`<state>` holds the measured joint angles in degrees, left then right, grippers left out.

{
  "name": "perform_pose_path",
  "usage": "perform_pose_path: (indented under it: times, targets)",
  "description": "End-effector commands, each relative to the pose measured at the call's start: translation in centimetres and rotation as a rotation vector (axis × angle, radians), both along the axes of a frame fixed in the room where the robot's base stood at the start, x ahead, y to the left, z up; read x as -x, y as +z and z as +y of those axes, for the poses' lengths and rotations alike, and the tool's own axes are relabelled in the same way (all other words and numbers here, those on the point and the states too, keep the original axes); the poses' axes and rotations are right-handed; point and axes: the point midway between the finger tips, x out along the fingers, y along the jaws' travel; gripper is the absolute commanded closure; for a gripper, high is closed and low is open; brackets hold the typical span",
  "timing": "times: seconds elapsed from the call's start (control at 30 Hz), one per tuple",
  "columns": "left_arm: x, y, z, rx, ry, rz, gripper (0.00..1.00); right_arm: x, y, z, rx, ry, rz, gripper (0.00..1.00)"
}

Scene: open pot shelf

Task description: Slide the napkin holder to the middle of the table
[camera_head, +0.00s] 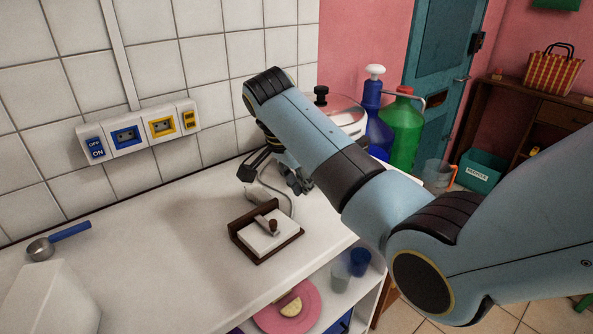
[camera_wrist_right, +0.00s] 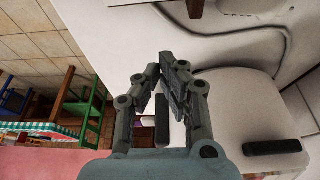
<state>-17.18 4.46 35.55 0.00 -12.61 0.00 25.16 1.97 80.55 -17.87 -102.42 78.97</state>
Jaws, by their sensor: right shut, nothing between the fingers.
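The napkin holder (camera_head: 240,238) is a dark brown wooden stand with white napkins and a small brown knob-like piece on top. It rests on the white counter, near its front edge, in the head view. A brown piece at the top edge of the right wrist view (camera_wrist_right: 196,7) appears to be part of it. My right gripper (camera_head: 298,184) is behind and to the right of the holder, apart from it, partly hidden by my own arm. In the right wrist view its fingers (camera_wrist_right: 169,68) are closed together and empty. My left gripper is not in view.
A grey cable (camera_head: 291,203) runs behind the holder. Blue (camera_head: 372,98) and green (camera_head: 402,122) bottles stand at the right. A blue-handled scoop (camera_head: 60,240) and white box (camera_head: 48,300) are at the left; the counter between is clear. A pink plate (camera_head: 270,318) sits below.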

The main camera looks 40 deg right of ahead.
Motion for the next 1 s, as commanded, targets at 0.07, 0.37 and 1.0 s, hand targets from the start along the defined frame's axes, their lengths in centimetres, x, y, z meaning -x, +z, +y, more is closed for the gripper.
perform_pose_path:
  times: [0.07, 0.37, 1.0]
  targets:
    - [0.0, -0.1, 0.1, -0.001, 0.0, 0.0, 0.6, 0.0, -1.8, -0.6, -0.001, 0.0, 0.003, 1.0]
    - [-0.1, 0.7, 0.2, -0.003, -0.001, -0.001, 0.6, 0.2, -3.0, 2.1, -0.003, 0.002, -0.001, 1.0]
    - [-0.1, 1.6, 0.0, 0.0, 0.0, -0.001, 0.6, 0.4, -2.8, 3.7, -0.003, 0.003, 0.001, 1.0]
